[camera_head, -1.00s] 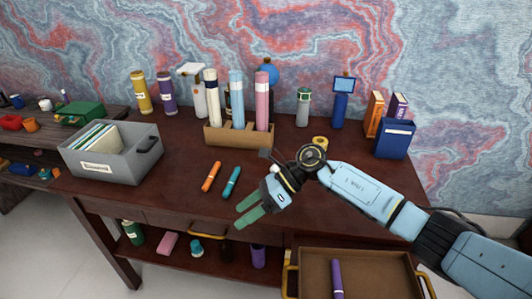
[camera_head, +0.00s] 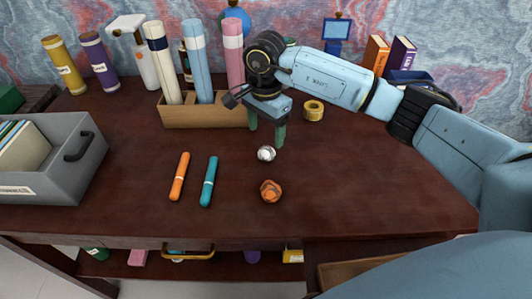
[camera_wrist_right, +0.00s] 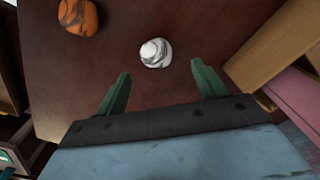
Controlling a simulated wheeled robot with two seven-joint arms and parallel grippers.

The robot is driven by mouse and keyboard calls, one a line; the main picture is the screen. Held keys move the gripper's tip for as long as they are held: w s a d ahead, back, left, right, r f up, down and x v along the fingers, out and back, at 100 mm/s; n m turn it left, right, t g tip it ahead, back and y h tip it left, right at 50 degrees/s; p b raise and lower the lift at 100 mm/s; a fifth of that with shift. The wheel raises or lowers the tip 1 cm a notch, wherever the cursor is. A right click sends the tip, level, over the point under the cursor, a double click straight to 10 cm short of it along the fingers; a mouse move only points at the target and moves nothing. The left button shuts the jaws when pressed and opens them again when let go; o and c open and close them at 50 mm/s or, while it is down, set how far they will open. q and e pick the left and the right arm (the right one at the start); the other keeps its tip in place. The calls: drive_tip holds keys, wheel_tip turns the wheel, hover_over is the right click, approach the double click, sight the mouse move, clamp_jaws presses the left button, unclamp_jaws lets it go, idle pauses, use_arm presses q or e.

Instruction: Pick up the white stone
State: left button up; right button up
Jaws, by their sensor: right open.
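The white stone (camera_head: 266,153) lies on the dark red-brown desk, just in front of my right gripper in the head view. In the right wrist view the white stone (camera_wrist_right: 155,53) lies ahead of the fingertips, roughly between their lines. My right gripper (camera_head: 266,138) is open and empty, its green fingers pointing down close behind the stone. Its two fingers also show in the right wrist view (camera_wrist_right: 160,80), apart from the stone. My left gripper is not in view.
An orange stone (camera_head: 271,191) lies nearer the desk's front edge. An orange marker (camera_head: 180,177) and a teal marker (camera_head: 209,182) lie to the left. A wooden holder (camera_head: 205,112) with tall tubes stands behind left.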

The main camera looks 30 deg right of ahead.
sight(267, 148)
drive_tip(key=shift+f, duration=0.7)
drive_tip(key=f, duration=0.4)
drive_tip(key=shift+s+f+b, duration=0.2)
drive_tip(key=shift+s+b, duration=0.15)
drive_tip(key=shift+f, duration=0.35)
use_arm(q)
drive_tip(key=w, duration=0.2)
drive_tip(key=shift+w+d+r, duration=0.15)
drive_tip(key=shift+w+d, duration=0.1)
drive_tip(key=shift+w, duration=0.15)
use_arm(e)
drive_tip(key=shift+r, duration=0.1)
drive_tip(key=c, duration=1.1)
